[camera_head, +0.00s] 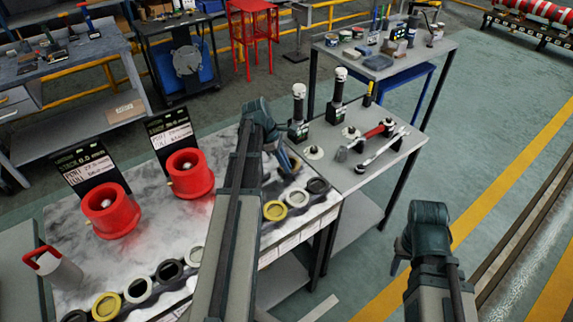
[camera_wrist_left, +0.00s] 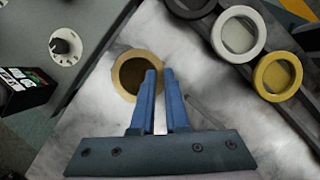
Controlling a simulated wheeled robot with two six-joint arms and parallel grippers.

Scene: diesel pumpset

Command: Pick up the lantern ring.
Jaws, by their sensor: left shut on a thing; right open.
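In the left wrist view a brass-coloured ring (camera_wrist_left: 119,76), likely the lantern ring, has its right rim between the two blue fingers of my left gripper (camera_wrist_left: 159,73). The gripper is shut on that rim. I cannot tell whether the ring touches the table. In the head view my left gripper (camera_head: 284,160) points down over the marble table's right end, and the ring is not clear there. My right gripper (camera_head: 399,259) hangs at the lower right, away from the table. Its fingers are mostly hidden, and it is open.
A dark strip holds a yellow ring (camera_head: 275,210), a white ring (camera_head: 297,198) and a dark ring (camera_head: 318,185) along the table's front edge. Two red cylinders (camera_head: 110,211) stand further left. A side table (camera_head: 365,175) with tools and gauges adjoins on the right.

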